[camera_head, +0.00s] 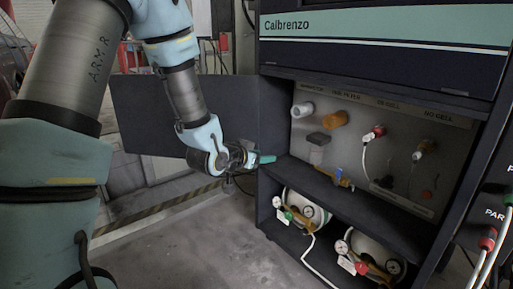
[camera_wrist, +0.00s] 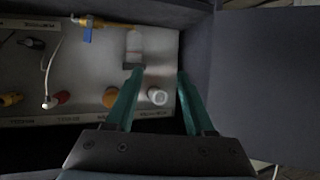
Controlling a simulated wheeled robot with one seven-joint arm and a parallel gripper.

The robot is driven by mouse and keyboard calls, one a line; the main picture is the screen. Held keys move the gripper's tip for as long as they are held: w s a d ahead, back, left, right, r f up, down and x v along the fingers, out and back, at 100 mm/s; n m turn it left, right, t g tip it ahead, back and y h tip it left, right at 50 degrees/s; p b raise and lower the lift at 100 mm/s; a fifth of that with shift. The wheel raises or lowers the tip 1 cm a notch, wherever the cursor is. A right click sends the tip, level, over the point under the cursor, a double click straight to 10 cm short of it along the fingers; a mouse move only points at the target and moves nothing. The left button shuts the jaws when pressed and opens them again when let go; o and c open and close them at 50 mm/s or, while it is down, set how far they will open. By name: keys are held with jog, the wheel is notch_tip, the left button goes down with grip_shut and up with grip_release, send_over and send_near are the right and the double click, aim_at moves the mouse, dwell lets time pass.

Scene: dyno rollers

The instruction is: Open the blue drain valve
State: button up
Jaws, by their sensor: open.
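The blue drain valve (camera_head: 339,174) is a small blue handle on a brass fitting, below the clear filter bowl inside the open cabinet. In the wrist view, which looks upside down, the blue handle (camera_wrist: 87,36) hangs from the yellow brass fitting at upper left. My gripper (camera_head: 266,158) is at the cabinet opening's left side, left of the valve and apart from it. In the wrist view the two green fingers of my gripper (camera_wrist: 161,72) are spread with nothing between them. The valve lies to the left of both fingers there.
The open cabinet door (camera_head: 180,118) stands left, behind my arm. A shelf (camera_head: 375,192) runs beneath the valve, with two white tanks (camera_head: 308,206) with gauges below.

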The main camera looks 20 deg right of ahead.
jog(key=shift+w+a+r, duration=0.2)
jog(key=shift+a+r, duration=0.05)
jog(key=shift+a, duration=0.2)
jog(key=m+g+h+b, duration=0.35)
jog(key=h+b, duration=0.25)
jog(key=b, duration=0.7)
send_near(338, 173)
jog(key=shift+m+t, duration=0.35)
jog(key=shift+t, duration=0.1)
jog(key=b+x, duration=0.1)
jog(key=x, duration=0.5)
jog(key=b+x, duration=0.1)
jog(key=x, duration=0.1)
jog(key=shift+s+d+b, duration=0.2)
jog(key=shift+d+b, duration=0.15)
jog(key=shift+d, duration=0.1)
grip_shut()
